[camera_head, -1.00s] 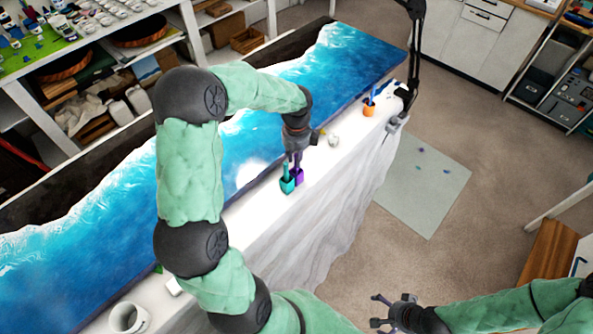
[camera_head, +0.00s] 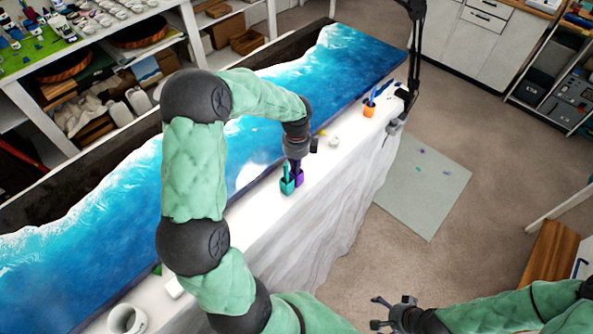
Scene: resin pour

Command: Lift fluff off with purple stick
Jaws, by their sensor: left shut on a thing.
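My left gripper (camera_head: 295,162) is shut on the purple stick, just above the small purple holder (camera_head: 299,178). The fingers hide most of the stick, and I cannot tell whether its lower end is inside the holder. A teal holder (camera_head: 287,186) with a teal stick (camera_head: 285,171) stands right beside the purple one. The long blue and white resin panel (camera_head: 130,225) lies behind them. No fluff can be made out on it at this size. My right gripper (camera_head: 385,313) is open and empty at the lower right, over the floor.
An orange holder (camera_head: 369,111) with a blue stick stands farther along the white-covered table edge (camera_head: 262,215). A small pale lump (camera_head: 333,142) lies between. A white mug (camera_head: 127,319) stands at lower left. A black stand (camera_head: 414,50) rises at the far end.

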